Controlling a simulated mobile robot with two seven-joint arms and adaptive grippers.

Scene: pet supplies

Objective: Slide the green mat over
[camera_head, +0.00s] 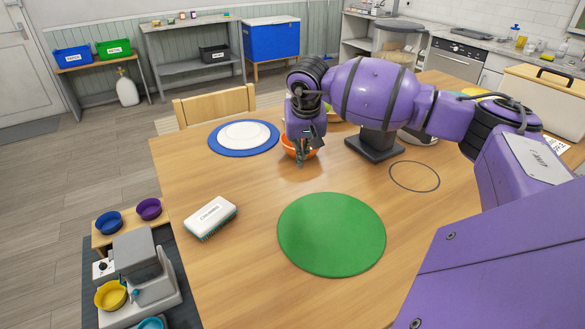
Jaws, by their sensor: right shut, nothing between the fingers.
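The green mat (332,235) is a flat round disc lying on the wooden table, near the front middle, with nothing on it. My right gripper (302,158) points down behind the mat, apart from it, in front of an orange bowl (287,149). It is shut and empty, and it hides part of the bowl. A thin dark ring outline (414,176) is marked on the table to the right of and behind the mat. My left gripper is not in view.
A white plate on a blue round mat (216,145) is at the back left. A white brush (210,214) lies left of the green mat. A dark stand (374,146) is behind the ring. The table (345,182) is bare between mat and ring.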

